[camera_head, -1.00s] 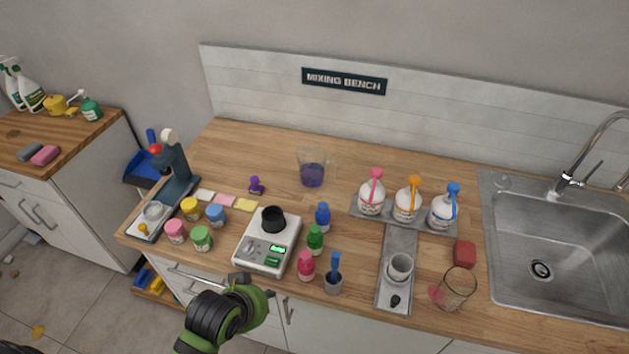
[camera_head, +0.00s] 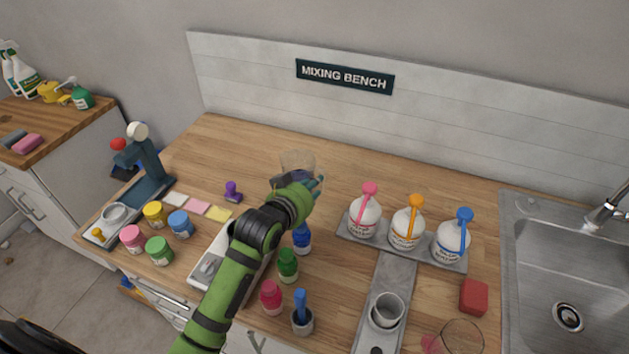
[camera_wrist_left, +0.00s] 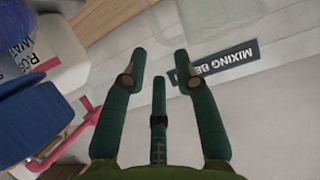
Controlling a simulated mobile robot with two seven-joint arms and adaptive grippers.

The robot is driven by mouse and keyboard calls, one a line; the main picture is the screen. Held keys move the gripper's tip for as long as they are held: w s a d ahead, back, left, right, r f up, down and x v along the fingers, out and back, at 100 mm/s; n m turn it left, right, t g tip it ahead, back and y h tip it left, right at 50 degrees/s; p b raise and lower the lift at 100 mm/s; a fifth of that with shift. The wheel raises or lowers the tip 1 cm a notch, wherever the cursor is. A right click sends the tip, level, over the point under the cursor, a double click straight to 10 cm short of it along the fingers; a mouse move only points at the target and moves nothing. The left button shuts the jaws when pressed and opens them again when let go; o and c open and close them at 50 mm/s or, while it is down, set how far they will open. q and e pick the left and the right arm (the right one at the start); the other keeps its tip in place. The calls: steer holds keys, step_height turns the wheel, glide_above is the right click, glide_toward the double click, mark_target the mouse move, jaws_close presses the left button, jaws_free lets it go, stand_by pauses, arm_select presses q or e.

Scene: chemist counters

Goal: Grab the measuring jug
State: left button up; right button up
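The measuring jug (camera_head: 298,164) is clear, with dark purple contents low in it, and stands at the back middle of the counter. My left gripper (camera_head: 318,186) is in front of its lower right part and hides some of it. In the left wrist view a clear shape that looks like the jug (camera_wrist_left: 235,22) lies just beyond the fingertips. The green fingers of my left gripper (camera_wrist_left: 160,68) are spread apart with nothing between them. I cannot tell whether they touch the jug. My right gripper is not in view.
Pump bottles (camera_head: 407,230) stand on a grey tray to the right of the jug. Under my left arm are the scale (camera_head: 207,267) and small blue, green (camera_head: 287,265) and pink bottles. A purple stamp-like object (camera_head: 233,191) is left of the jug. The counter behind is clear.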

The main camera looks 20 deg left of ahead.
mark_target(326, 178)
arm_select(q)
steer(key=p+x, duration=0.1)
steer(key=x, duration=0.2)
steer(key=p+x, duration=0.1)
steer(key=x, duration=0.2)
steer(key=shift+d+f, duration=0.2)
steer(key=shift+d, duration=0.05)
steer(key=shift+w+f, duration=0.15)
steer(key=shift+w, duration=0.2)
steer(key=shift+w+f, duration=0.15)
steer(key=shift+c, duration=0.4)
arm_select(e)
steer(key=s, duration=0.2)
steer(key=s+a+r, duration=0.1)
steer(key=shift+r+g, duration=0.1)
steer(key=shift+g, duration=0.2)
arm_select(q)
jaws_close()
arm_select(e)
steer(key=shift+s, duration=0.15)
